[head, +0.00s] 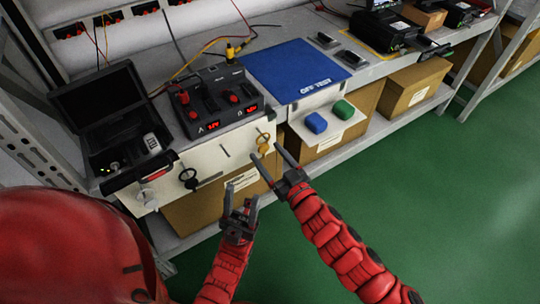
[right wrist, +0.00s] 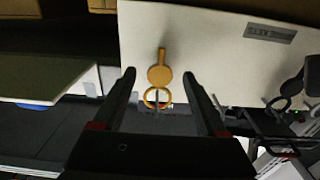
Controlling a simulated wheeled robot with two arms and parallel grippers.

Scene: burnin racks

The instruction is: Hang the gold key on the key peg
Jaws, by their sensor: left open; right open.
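The gold key (head: 264,142) hangs on the white front panel (head: 215,163) of the bench, near its right end. In the right wrist view the gold key (right wrist: 159,74) lies between my spread fingers, its ring (right wrist: 148,99) around a thin grey peg. My right gripper (head: 266,154) is open close in front of the key; it also shows open in the right wrist view (right wrist: 159,75), and I see no clear contact. My left gripper (head: 240,196) is open and empty, lower and in front of the panel. A short dark mark, possibly a peg, shows left of the gold key.
A black key (head: 188,178) hangs farther left on the panel. Above stand a power supply (head: 215,100) and an open black case (head: 120,130). A ledge with blue (head: 316,122) and green (head: 343,109) blocks is to the right.

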